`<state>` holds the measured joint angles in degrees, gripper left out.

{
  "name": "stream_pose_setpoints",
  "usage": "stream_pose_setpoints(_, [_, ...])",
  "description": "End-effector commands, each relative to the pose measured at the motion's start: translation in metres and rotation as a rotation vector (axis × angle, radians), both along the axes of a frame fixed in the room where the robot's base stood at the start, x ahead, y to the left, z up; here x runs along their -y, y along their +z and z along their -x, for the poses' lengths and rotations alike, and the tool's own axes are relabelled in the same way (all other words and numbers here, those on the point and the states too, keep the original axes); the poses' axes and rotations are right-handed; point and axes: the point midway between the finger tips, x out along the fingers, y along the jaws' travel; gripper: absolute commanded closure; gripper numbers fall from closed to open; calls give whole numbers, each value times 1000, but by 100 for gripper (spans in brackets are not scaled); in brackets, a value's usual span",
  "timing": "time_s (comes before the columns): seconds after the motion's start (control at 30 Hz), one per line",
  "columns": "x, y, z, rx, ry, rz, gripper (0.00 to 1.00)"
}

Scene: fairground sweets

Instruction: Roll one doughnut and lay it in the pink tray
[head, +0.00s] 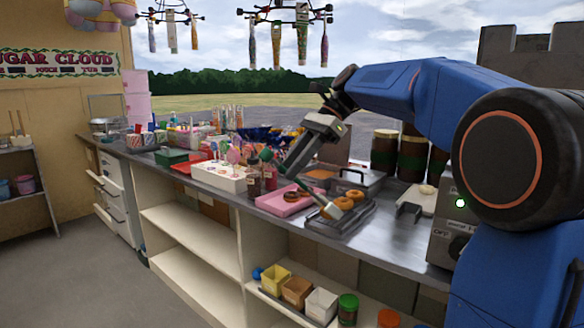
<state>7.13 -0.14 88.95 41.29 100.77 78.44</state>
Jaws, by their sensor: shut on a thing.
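My gripper (288,163) reaches down over the counter and is shut on a thin tool with a green handle end (266,154). The tool slants down to the right, and its pale tip (331,211) is beside the doughnuts on the dark tray. Two golden doughnuts (345,203) sit on this dark tray (328,229) near the counter's front edge; I cannot tell whether the tip touches them. The pink tray (273,208) lies just left of it, with a brown doughnut (291,196) in it. The gripper and tool partly cover this area.
A pale doughnut (427,189) lies on a white board (420,201) to the right. A white stand of lollipops (222,178) is left of the pink tray. Tall dark jars (384,152) stand behind.

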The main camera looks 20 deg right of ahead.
Motion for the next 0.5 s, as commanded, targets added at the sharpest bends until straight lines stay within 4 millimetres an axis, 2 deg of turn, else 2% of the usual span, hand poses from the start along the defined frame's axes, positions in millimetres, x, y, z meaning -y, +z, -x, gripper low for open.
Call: stream_pose_setpoints(0.5, [0,41,0,2,-1,0,99])
